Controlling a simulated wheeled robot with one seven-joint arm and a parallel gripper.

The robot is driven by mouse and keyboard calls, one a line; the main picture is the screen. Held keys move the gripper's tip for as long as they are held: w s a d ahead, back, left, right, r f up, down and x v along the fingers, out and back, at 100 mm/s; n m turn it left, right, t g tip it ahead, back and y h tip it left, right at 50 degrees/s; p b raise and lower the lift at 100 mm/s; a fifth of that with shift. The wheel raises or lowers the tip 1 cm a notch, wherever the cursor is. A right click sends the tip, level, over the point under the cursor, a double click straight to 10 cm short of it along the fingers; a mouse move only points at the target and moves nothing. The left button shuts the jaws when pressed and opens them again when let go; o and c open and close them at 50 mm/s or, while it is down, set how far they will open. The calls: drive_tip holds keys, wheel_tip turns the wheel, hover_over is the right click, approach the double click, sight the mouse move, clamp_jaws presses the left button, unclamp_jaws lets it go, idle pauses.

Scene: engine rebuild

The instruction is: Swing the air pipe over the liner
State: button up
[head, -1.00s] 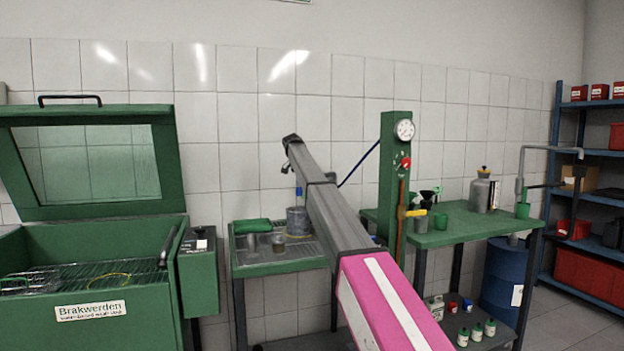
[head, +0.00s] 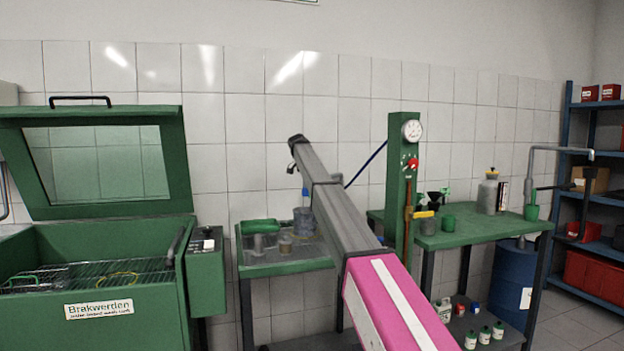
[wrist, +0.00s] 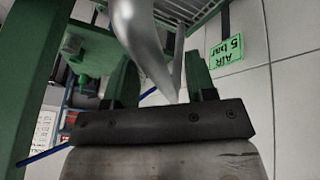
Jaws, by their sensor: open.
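In the wrist view a smooth silver curved pipe (wrist: 143,40), which looks like the air pipe, comes down between the two fingers of my gripper (wrist: 163,78). The jaws are open, with a finger on either side of the pipe's tapering lower end. I cannot tell whether a finger touches it. In the head view my arm hides the gripper and the pipe. A grey cylinder (head: 303,222), possibly the liner, stands on the green drain table (head: 290,267), just left of my arm and partly covered by it.
A green post with a gauge (head: 412,130) and red knob stands right of my arm, beside a green bench (head: 470,233) with cans and cups. A green parts washer (head: 100,250) with its lid up is at left. A blue hose (head: 368,163) runs behind my arm.

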drive_tip(key=v, duration=1)
drive_tip(key=shift+a+r, duration=0.2)
drive_tip(key=shift+r, duration=0.15)
drive_tip(key=shift+s, duration=0.2)
